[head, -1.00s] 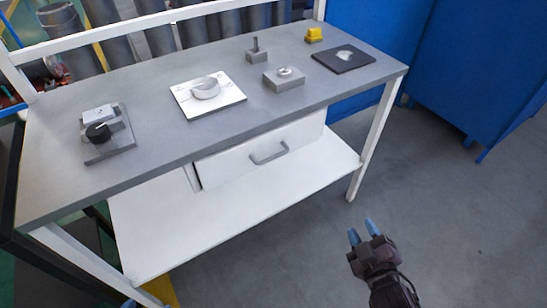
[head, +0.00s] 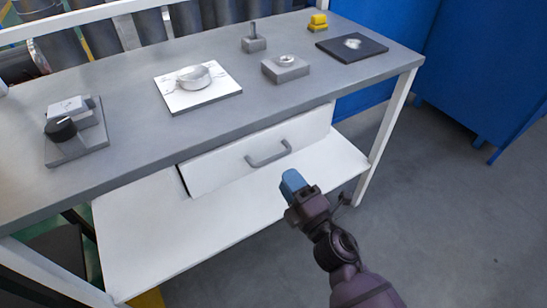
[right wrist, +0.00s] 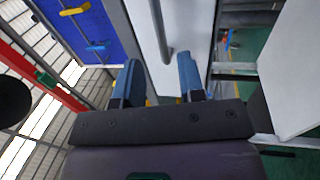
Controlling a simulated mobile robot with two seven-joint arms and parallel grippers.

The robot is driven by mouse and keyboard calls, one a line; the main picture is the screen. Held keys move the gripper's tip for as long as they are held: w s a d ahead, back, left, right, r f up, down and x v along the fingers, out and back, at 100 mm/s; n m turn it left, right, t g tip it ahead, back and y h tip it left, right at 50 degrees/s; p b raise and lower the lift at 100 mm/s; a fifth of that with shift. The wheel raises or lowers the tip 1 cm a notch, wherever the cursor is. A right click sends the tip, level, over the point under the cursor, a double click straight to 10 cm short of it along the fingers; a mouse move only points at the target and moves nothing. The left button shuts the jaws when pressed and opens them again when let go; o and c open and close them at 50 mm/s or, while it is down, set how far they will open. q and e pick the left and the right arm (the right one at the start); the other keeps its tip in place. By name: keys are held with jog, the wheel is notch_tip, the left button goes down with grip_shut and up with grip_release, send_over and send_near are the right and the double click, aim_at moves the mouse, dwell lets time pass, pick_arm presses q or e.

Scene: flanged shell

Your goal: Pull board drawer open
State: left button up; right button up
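The white drawer (head: 225,165) sits under the grey workbench top and looks shut. Its grey bar handle (head: 268,154) is on the front; it also shows in the right wrist view (right wrist: 160,32). My right gripper (head: 291,182) is just in front of and below the handle, apart from it. In the right wrist view my right gripper (right wrist: 160,80) has its two blue fingers spread with nothing between them, and the handle is ahead in line with the gap. My left gripper is in neither view.
The grey bench top (head: 130,125) holds a white board with a round part (head: 198,88), a block with a black knob (head: 75,130), small grey blocks, a dark plate (head: 352,47) and a yellow piece (head: 318,21). A white lower shelf (head: 150,235) lies below. Blue cabinets stand right.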

aim_at(274, 157)
jog(key=x, duration=0.7)
jog(key=shift+w, duration=0.15)
grip_shut()
